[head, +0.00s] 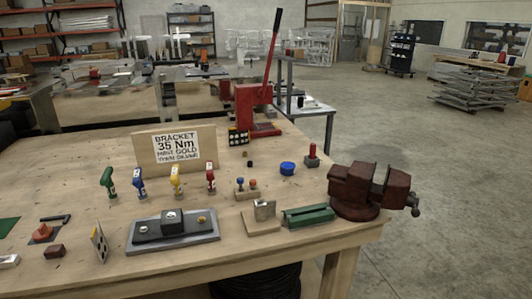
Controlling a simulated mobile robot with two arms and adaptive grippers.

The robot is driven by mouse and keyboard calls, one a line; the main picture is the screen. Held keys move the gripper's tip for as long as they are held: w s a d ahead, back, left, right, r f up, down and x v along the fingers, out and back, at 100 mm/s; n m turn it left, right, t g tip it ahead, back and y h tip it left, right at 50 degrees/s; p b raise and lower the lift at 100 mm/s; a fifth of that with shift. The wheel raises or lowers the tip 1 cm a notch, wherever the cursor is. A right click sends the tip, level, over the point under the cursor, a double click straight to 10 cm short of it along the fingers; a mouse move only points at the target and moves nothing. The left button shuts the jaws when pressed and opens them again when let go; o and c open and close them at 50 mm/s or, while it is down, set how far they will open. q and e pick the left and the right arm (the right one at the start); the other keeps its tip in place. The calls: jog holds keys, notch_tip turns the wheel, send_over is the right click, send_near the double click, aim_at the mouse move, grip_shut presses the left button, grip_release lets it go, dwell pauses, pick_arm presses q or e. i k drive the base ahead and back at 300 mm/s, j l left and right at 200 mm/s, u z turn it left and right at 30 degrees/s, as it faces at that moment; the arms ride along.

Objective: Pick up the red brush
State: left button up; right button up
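No object is clearly recognisable as a brush at this size. A small red upright item with a white patch (210,178) stands at the right end of a row with yellow (176,181), blue (139,184) and green (109,182) ones on the wooden workbench (290,255). Another small red piece on a dark base (312,154) stands farther right, near the vise. I cannot tell which of these, if either, is the red brush. Neither of my grippers shows in the head view.
A dark red vise (355,190) sits at the bench's right edge, beside a green block (308,216). A red lever press (250,110) stands behind. A bracket sign (175,149) stands behind the coloured row, and a grey plate fixture (173,232) lies in front. Open floor lies right.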

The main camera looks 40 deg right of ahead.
aim_at(313, 149)
jog(key=l+u, duration=0.35)
jog(key=k+l+u, duration=0.1)
jog(key=l+u, duration=0.2)
jog(key=l, duration=0.2)
jog(key=k+l+u, duration=0.1)
jog(key=l+u, duration=0.25)
